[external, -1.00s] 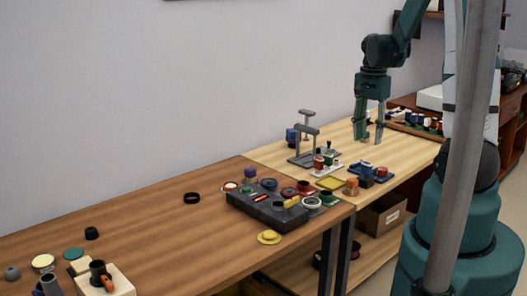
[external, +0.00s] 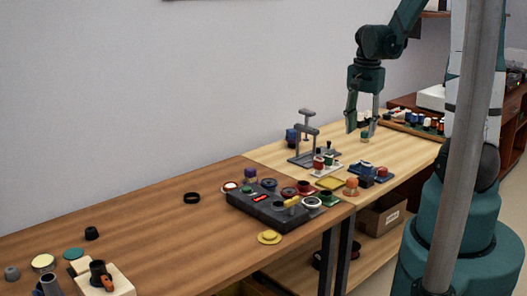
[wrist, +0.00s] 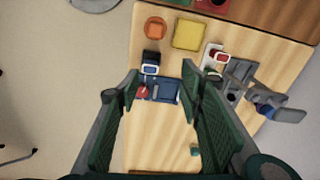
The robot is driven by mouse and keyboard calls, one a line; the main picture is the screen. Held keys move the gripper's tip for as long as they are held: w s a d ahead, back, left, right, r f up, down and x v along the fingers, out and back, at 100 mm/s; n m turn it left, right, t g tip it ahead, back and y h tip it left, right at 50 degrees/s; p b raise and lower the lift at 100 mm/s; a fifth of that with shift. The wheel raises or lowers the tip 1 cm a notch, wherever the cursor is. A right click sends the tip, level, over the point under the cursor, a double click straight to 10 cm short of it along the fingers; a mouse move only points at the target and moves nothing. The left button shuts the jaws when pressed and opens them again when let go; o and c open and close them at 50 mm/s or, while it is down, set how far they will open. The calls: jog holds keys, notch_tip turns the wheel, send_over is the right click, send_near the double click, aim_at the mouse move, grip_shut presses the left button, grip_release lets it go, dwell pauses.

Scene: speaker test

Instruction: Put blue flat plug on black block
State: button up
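My gripper (external: 362,128) is open and empty, with its fingers pointing down above the light wooden table. In the wrist view its fingertips (wrist: 160,74) stand apart, on either side of a blue tray and a small dark block. The black block (wrist: 151,57) is at the tray's far edge, with a blue piece (wrist: 150,70) in a white outline beside it; this may be the blue flat plug, but I cannot be sure. The blue tray (wrist: 168,88) carries a small red piece; it also shows in the external view (external: 383,178). No contact is visible.
A grey press-like stand (external: 305,140) rises behind the trays. An orange piece (wrist: 155,27) and a yellow tray (wrist: 188,35) lie near. A dark box (external: 265,204) with a red display sits on the brown table. The light table's near right part is fairly clear.

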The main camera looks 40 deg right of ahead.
jog(key=s+a+r+n+t, duration=0.2)
jog(key=a+r+n, duration=0.3)
jog(key=a, duration=0.4)
jog(key=s+a+r+n+t, duration=0.2)
jog(key=a+r+n, duration=0.3)
jog(key=a, duration=0.5)
jog(key=s+a+r+n+t, duration=0.2)
jog(key=a+r+n, duration=0.4)
jog(key=a, duration=0.4)
jog(key=shift+s+a+t, duration=0.2)
jog(key=shift+s+t, duration=0.2)
jog(key=shift+s, duration=0.05)
jog(key=shift+f+b, duration=0.35)
jog(key=shift+b, duration=0.05)
